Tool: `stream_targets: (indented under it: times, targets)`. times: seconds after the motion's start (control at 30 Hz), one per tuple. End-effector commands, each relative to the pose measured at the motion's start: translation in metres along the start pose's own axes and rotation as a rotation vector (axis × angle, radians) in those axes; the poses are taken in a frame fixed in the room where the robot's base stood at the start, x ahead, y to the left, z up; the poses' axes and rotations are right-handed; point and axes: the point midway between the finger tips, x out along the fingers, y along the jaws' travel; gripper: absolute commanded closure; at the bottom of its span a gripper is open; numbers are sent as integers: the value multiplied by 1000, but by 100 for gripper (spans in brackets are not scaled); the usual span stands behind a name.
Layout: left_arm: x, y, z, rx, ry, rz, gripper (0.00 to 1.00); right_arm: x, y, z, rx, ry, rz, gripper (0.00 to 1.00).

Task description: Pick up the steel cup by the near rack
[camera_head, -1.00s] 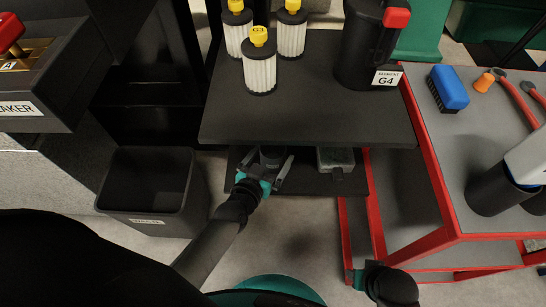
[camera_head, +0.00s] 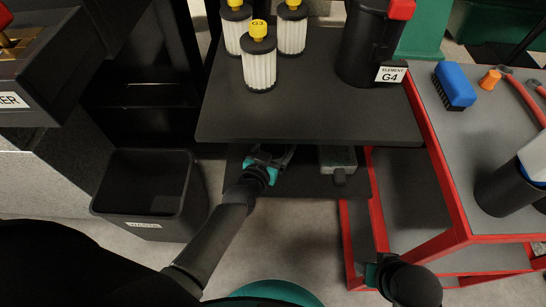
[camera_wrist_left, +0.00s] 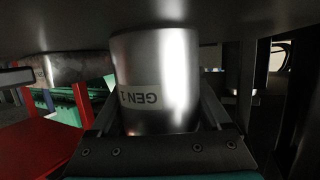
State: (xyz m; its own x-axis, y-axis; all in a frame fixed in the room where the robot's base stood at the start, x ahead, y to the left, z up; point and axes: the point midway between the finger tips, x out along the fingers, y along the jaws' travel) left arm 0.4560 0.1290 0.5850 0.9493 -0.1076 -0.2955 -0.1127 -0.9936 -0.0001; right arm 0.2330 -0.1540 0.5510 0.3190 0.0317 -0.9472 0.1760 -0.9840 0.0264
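The steel cup (camera_wrist_left: 160,65) fills the middle of the left wrist view, its label "GEN 1" showing upside down. My left gripper (camera_wrist_left: 160,118) has one finger on each side of the cup; it looks open, and I see no clear grip. In the head view my left gripper (camera_head: 270,158) reaches under the front edge of the rack's top shelf (camera_head: 310,115), over the lower shelf (camera_head: 300,184). The cup is mostly or wholly hidden there. My right gripper (camera_head: 371,274) is low by the red cart's frame, its fingers hidden by my wrist.
A dark box-shaped object (camera_head: 338,160) sits on the lower shelf right of my left gripper. The top shelf edge overhangs closely. Filter elements (camera_head: 259,68) and a black canister (camera_head: 368,45) stand above. A black bin (camera_head: 150,190) is left; a red-framed cart (camera_head: 462,225) is right.

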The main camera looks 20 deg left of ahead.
Motion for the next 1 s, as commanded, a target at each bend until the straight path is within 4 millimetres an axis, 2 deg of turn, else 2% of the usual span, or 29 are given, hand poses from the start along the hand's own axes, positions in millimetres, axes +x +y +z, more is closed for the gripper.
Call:
stream_targets:
  times: [0.07, 0.53, 1.0]
  targets:
    - [0, 0, 0, 0, 0, 0, 29, 0, 0, 0, 0, 0, 0, 50]
    - [0, 0, 0, 0, 0, 0, 81, 0, 0, 0, 0, 0, -1, 50]
    - [-2, 0, -5, -1, 1, 0, 81, 2, 0, 4, 0, -10, -1, 50]
